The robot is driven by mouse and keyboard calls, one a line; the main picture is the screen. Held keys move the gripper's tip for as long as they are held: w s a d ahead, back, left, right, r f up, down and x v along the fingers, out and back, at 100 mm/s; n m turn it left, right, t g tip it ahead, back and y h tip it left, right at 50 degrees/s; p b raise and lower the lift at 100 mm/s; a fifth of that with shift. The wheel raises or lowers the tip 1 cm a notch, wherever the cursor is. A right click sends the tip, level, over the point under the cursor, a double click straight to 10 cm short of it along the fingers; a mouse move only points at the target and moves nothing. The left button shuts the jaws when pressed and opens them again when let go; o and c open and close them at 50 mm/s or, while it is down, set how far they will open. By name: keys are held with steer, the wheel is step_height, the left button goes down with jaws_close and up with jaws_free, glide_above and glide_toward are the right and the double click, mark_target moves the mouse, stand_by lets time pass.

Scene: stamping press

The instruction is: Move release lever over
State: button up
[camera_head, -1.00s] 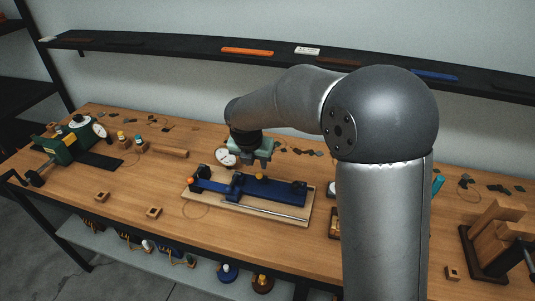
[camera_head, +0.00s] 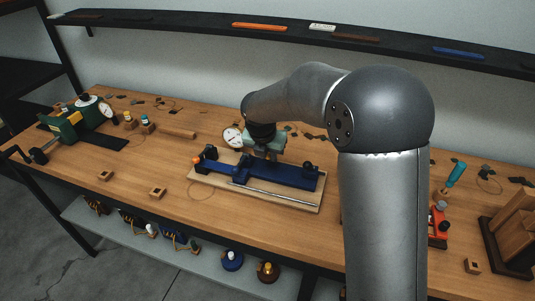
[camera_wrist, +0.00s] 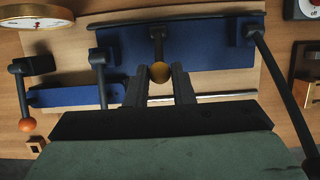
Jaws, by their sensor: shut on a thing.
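A blue press fixture (camera_head: 285,176) lies on a pale wooden board (camera_head: 312,206) in the head view. A dark lever with an orange knob (camera_wrist: 27,124) stands to the left, clear of the fingers. In the head view my gripper (camera_head: 266,154) is over the back of the fixture, and the yellow knob is hidden there.
A dial gauge (camera_head: 233,137) stands close behind the fixture at the left. A long steel rod (camera_head: 275,193) lies along the fixture's front. A green device (camera_head: 75,122) is farther left. Wooden blocks stand at the right. The front left tabletop is mostly clear.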

steer(key=shift+a, duration=0.1)
steer(key=shift+s+a+f+b, duration=0.15)
steer(key=shift+s+f+b, duration=0.35)
steer(key=shift+s, duration=0.15)
steer(key=o, duration=0.8)
steer(key=shift+o, duration=0.2)
steer(key=b+v, duration=0.1)
steer(key=v, duration=1.6)
steer(key=s+d+f+m+g, duration=0.1)
steer(key=s+d+f+m, duration=0.3)
steer(key=m, duration=0.7)
steer(key=s+d+f+m+g, duration=0.1)
steer(key=s+d+f+m, duration=0.4)
steer(key=s, duration=0.8)
steer(key=s+d+f+m+g+y, duration=0.1)
steer(key=s+d+f+m, duration=0.4)
steer(key=m, duration=1.1)
steer(key=s+d, duration=0.3)
steer(key=d, duration=0.1)
steer(key=shift+s+d+m, duration=0.25)
steer(key=shift+s+m, duration=0.05)
steer(key=shift+s, duration=0.1)
